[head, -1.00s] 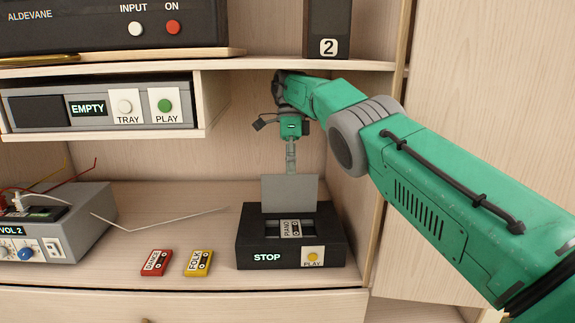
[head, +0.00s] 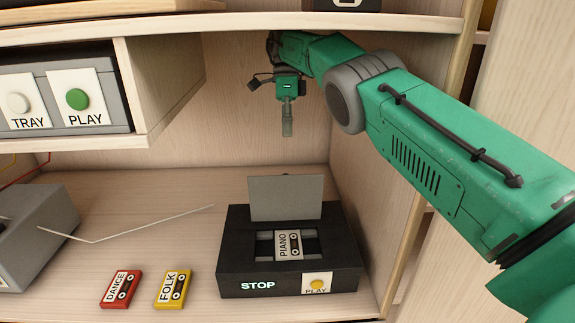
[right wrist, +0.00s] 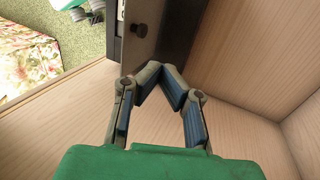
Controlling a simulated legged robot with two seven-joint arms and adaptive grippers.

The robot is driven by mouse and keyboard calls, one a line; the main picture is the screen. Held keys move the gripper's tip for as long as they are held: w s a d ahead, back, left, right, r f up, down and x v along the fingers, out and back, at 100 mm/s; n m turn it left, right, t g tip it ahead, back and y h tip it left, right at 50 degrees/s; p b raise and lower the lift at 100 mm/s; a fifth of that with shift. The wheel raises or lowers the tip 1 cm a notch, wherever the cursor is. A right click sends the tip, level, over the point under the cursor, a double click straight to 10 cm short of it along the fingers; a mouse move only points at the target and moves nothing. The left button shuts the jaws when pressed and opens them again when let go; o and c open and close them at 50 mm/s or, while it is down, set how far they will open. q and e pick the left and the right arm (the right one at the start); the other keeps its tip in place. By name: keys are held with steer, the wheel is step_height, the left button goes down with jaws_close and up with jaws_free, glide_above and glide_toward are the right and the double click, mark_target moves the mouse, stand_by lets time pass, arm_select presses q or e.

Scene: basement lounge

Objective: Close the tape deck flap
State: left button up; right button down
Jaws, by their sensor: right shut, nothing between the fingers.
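The black tape deck (head: 232,255) stands on the shelf, with STOP lit on its front and a yellow PLAY button beside it. Its grey flap (head: 286,198) stands up, open, at the back of the well. A PIANO cassette (head: 289,244) lies in the well. My right gripper (head: 287,132) is shut and empty, pointing down above and apparently behind the flap, with a gap in the picture. In the right wrist view its fingertips (right wrist: 160,72) meet, with nothing between them. My left gripper is out of view.
A red DANCE cassette (head: 120,289) and a yellow FOLK cassette (head: 173,289) lie left of the deck. A thin bent rod (head: 95,241) reaches in from a grey unit (head: 35,235).

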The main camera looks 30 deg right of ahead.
steer(key=b, duration=0.8)
glide_toward(286, 196)
steer(key=shift+f, duration=2.25)
steer(key=shift+w+d, duration=0.1)
steer(key=shift+w, duration=0.25)
steer(key=shift+d, duration=0.1)
